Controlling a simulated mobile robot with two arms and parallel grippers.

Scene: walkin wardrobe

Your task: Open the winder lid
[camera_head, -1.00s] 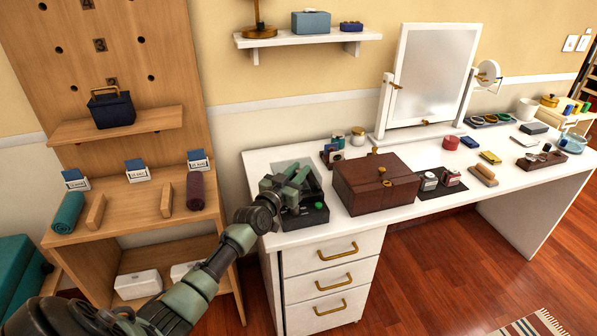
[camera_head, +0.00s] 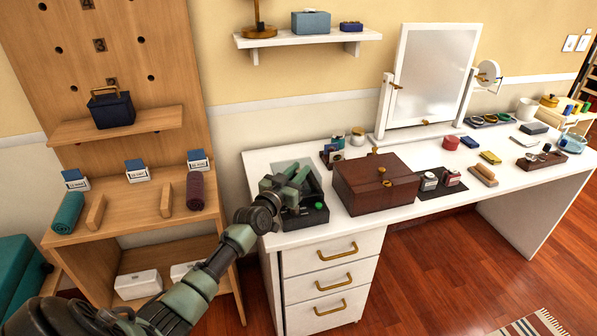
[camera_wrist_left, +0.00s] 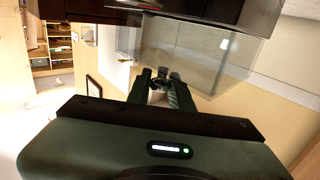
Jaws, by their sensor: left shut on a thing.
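The winder (camera_head: 306,217) is a dark box with a green spot on its front, at the left end of the white desk. Its clear lid (camera_head: 284,167) shows as a pale see-through panel tilted up behind my gripper. In the left wrist view the clear lid (camera_wrist_left: 195,52) is a large see-through panel beyond the fingers. My left gripper (camera_head: 301,174) is above the winder, its fingers (camera_wrist_left: 162,78) close together at the lid's edge. The exact contact is partly hidden by the fingers. My right gripper is not in view.
A brown wooden box (camera_head: 375,184) stands close to the right of the winder. Small jars (camera_head: 358,137) stand behind it. A tilting mirror (camera_head: 432,75) stands at the back of the desk. A wooden shelf unit (camera_head: 150,225) is to the left.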

